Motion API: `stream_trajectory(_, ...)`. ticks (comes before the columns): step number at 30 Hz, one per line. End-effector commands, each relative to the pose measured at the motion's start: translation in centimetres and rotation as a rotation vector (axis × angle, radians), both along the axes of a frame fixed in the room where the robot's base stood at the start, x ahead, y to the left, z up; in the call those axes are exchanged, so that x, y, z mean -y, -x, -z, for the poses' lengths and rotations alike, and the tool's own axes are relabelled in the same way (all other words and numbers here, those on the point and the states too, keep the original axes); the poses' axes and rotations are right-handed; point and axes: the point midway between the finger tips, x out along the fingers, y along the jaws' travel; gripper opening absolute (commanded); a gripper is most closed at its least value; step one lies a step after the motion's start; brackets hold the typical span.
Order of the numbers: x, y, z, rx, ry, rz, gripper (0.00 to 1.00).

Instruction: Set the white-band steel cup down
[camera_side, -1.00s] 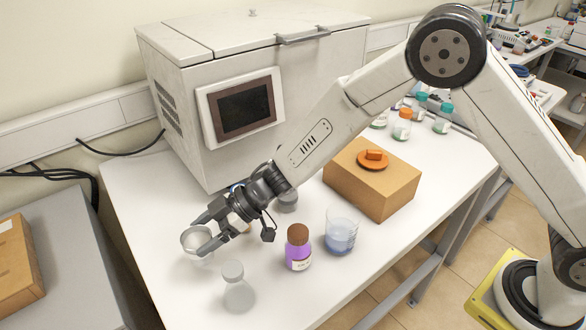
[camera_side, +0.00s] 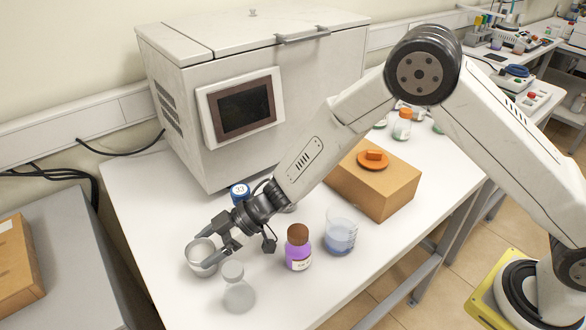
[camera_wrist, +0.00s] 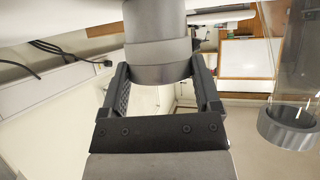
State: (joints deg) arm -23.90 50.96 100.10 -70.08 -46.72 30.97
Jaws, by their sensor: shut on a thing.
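The steel cup (camera_side: 199,257) is between the fingers of my gripper (camera_side: 210,246) near the table's front left. My gripper is shut on it, with its open mouth up. In the wrist view the cup (camera_wrist: 160,72) is a grey cylinder with a lighter band, between the two fingers (camera_wrist: 160,88). The cup's base is close to the white tabletop (camera_side: 150,235); I cannot tell whether it touches.
A clear flask (camera_side: 238,295) stands just right of the cup. A purple bottle (camera_side: 298,255) and a beaker (camera_side: 340,238) stand farther right. A blue-lidded jar (camera_side: 239,191) is behind my gripper. The orange dish (camera_side: 373,160) rests on a box (camera_side: 385,190).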

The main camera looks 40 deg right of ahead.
Motion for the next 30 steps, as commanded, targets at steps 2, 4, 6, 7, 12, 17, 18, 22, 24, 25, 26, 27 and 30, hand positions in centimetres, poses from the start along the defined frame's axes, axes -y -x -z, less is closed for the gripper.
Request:
stream_trajectory(2, 0.0, 0.0, 0.2, 0.000, -0.001, 0.000, 0.18)
stream_trajectory(4, 0.0, 0.0, 0.3, 0.000, -0.001, 0.000, 0.18)
stream_trajectory(6, 0.0, 0.0, 0.3, 0.000, 0.000, 0.000, 1.00)
stream_trajectory(7, 0.0, 0.0, 0.3, 0.000, 0.000, 0.000, 1.00)
stream_trajectory(12, 0.0, 0.0, 0.3, 0.000, 0.000, 0.000, 1.00)
stream_trajectory(17, 0.0, 0.0, 0.1, 0.000, 0.000, 0.000, 1.00)
stream_trajectory(18, 0.0, 0.0, 0.0, 0.000, 0.000, 0.000, 1.00)
stream_trajectory(22, 0.7, 0.1, -0.4, 0.000, 0.000, 0.002, 1.00)
stream_trajectory(24, 1.3, 0.2, -0.8, 0.001, 0.000, 0.003, 1.00)
stream_trajectory(25, 1.5, 0.3, -1.0, 0.001, 0.000, 0.003, 1.00)
stream_trajectory(26, 1.9, 0.4, -1.1, 0.001, 0.000, 0.003, 1.00)
stream_trajectory(27, 2.3, 0.5, -1.4, 0.001, 0.000, 0.003, 1.00)
stream_trajectory(30, 3.6, 0.9, -2.1, 0.001, -0.001, 0.003, 1.00)
